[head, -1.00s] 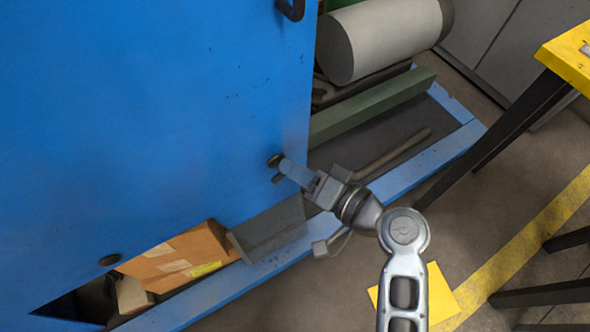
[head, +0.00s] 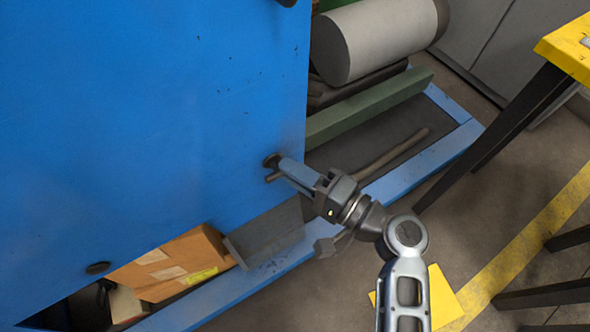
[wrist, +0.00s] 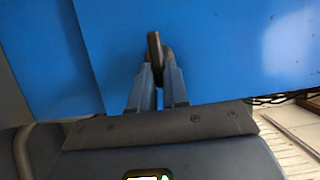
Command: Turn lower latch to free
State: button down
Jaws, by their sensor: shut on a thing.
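The lower latch (head: 271,161) is a small dark piece near the lower right edge of the blue door (head: 150,110). In the wrist view the latch (wrist: 155,48) stands up, slightly tilted, against the blue surface. My gripper (head: 279,170) reaches it from the lower right in the head view. In the wrist view my gripper (wrist: 159,70) has its two grey-blue fingers on either side of the latch, shut on it. The fingertips hide part of the latch.
A cardboard box (head: 175,265) and a grey block (head: 265,235) lie below the door. A green beam (head: 370,107) and a grey cylinder (head: 375,40) are behind it to the right. A yellow-topped table (head: 565,50) stands at right.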

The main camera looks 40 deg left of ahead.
dwell(0.3)
jog(key=c, duration=1.1)
grip_release()
jog(key=shift+a, duration=0.1)
jog(key=d, duration=0.8)
jog(key=shift+p, duration=0.4)
